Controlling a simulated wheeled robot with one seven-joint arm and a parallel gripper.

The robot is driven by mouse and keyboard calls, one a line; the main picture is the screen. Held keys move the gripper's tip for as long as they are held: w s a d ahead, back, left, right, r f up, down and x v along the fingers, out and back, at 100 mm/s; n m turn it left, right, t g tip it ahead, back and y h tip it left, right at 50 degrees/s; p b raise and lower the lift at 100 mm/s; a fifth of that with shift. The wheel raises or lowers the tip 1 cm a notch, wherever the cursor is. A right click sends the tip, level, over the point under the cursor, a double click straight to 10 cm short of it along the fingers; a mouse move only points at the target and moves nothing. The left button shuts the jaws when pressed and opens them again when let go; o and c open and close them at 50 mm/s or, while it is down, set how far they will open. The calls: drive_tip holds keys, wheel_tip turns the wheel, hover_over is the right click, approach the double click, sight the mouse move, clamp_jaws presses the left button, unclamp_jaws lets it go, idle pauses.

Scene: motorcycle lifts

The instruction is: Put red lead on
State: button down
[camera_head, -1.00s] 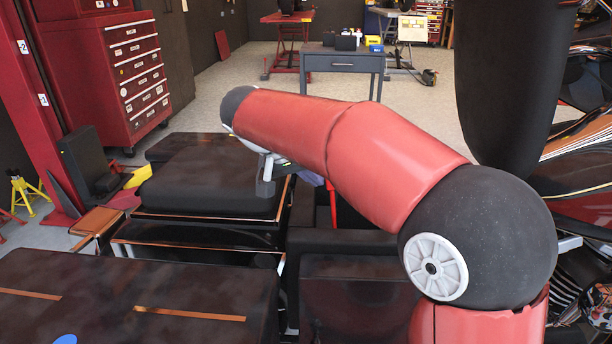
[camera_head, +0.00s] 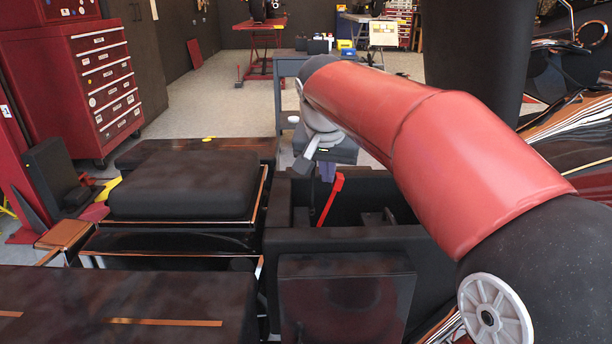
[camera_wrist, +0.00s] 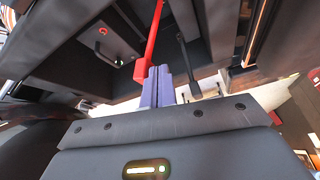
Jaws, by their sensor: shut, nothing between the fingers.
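The red lead (camera_head: 330,197) is a thin red bar with a bent upper end, standing tilted in an open black compartment. In the wrist view the red lead (camera_wrist: 152,40) ends in a red block close to my fingertips. My gripper (camera_head: 327,172) has purple fingers and is at the compartment, close to the lead's bent end. In the wrist view my gripper (camera_wrist: 158,72) is shut with nothing held; its fingers are beside the red block, and I cannot tell whether they touch it. A thin black lead (camera_wrist: 188,62) shows right of the fingers.
The open black compartment (camera_head: 275,228) has raised walls around the lead. A black box with a red power mark (camera_wrist: 108,45) shows in the wrist view. A black padded seat (camera_head: 185,183) lies to the left. The motorcycle (camera_head: 585,130) stands close at right. Open floor (camera_head: 215,105) lies behind.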

drive_tip(key=s+d+f+m+y+b, duration=0.1)
drive_tip(key=d+f+y+b, duration=0.5)
drive_tip(key=d, duration=0.6)
drive_tip(key=shift+s+f+m+t+y, duration=0.15)
drive_tip(key=shift+f+m+t+y, duration=0.25)
drive_tip(key=shift+f+m+y, duration=0.6)
drive_tip(key=shift+a+f, duration=0.1)
drive_tip(key=shift+a, duration=0.05)
